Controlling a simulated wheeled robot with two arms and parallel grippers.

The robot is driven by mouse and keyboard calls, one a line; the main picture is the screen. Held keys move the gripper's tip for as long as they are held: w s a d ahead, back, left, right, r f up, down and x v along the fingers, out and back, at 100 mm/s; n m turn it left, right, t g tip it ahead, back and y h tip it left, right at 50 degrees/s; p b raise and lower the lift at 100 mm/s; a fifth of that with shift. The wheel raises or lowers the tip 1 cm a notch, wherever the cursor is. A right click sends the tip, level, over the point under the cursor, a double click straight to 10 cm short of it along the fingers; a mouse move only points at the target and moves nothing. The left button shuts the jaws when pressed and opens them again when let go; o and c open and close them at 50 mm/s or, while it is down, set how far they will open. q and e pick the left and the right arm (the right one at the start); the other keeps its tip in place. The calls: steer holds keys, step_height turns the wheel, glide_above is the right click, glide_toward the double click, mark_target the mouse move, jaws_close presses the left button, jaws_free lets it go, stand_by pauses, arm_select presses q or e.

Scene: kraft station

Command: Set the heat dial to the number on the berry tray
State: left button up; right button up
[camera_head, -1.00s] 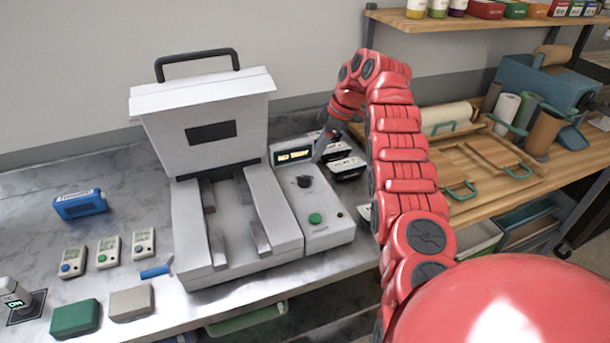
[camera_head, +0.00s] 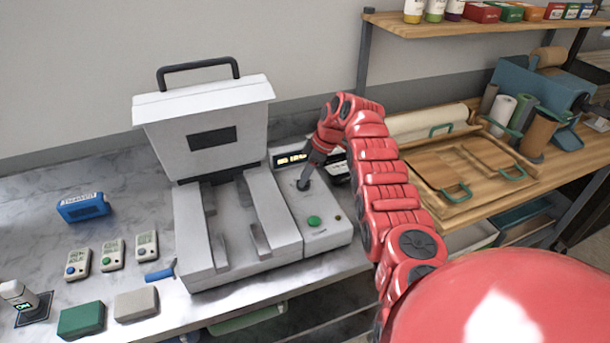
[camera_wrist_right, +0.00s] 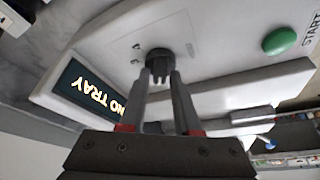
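The heat dial (camera_wrist_right: 158,56) is a dark knob on the white side panel of the press-like machine (camera_head: 220,225). My right gripper (camera_head: 304,186) reaches down to it in the head view. In the right wrist view its two fingertips (camera_wrist_right: 161,76) are apart, one at each side of the dial; whether they press on it I cannot tell. The gripper largely hides the dial in the head view. The display (camera_wrist_right: 95,95) reads "NO TRAY". A green START button (camera_wrist_right: 279,41) is on the same panel. I cannot identify the berry tray. My left gripper is out of view.
Left of the machine are several small labelled units (camera_head: 112,254), a blue box (camera_head: 83,207), a green block (camera_head: 81,320), a beige block (camera_head: 136,304) and a blue-handled item (camera_head: 161,272). A wooden bench (camera_head: 465,210) with trays and rolls stands at right.

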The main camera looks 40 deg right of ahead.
jaws_close()
